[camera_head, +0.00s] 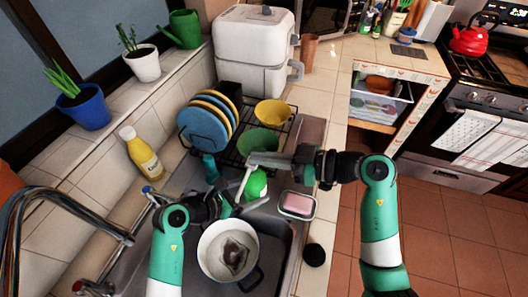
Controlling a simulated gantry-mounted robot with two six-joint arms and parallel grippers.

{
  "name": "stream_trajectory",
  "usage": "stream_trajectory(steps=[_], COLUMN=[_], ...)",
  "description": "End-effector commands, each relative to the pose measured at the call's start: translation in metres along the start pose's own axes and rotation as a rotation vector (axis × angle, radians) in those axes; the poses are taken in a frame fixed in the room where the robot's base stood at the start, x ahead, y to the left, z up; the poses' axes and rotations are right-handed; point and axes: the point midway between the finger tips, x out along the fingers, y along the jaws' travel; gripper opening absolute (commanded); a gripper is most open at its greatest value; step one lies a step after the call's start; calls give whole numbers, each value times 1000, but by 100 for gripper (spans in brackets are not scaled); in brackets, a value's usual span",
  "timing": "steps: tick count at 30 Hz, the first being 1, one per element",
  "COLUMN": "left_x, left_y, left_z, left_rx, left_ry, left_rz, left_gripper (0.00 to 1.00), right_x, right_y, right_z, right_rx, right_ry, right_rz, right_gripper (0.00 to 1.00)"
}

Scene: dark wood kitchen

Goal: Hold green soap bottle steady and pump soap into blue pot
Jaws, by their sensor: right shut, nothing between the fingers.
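The green soap bottle (257,184) stands at the sink's back edge, its top hidden under my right gripper. My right gripper (252,160) is shut and empty, its fingers lying across the bottle's top; contact with the pump cannot be made out. My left gripper (254,187) has a pale finger on either side of the bottle, close to it; whether they press on it is unclear. A round pot (205,262) with a pale inside and a dark blue handle sits in the sink below my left gripper. Something dark and grey lies in it.
A dish rack (283,133) with plates and bowls stands behind the bottle. A pink sponge in a dish (297,205) lies to the right. A yellow bottle (144,155) stands left, and the faucet (75,205) arches at the left edge. A blue plant pot (87,108) stands on the sill.

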Motion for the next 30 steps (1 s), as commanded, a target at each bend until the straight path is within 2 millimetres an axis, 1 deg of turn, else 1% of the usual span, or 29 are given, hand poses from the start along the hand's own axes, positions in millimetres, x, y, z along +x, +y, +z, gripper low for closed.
stream_trajectory(steps=[6,12,21,23,26,30], left_x=[0,0,0,0,0,0], left_y=[-1,-1,-1,-1,-1,-1], left_z=[-1,-1,-1,0,0,0], left_rx=[0,0,0,0,1,0], left_ry=[2,1,1,1,1,1], left_rz=[-2,-2,-2,-2,-2,-2], left_gripper=[53,53,53,53,53,53], right_x=[0,5,5,5,3,-3], right_y=[0,0,0,0,0,1], right_z=[1,20,20,19,11,-14], right_rx=[1,3,1,1,-1,-5], right_ry=[0,-2,-2,-2,-1,1], right_rz=[0,0,0,0,0,1], right_gripper=[0,0,0,0,0,0])
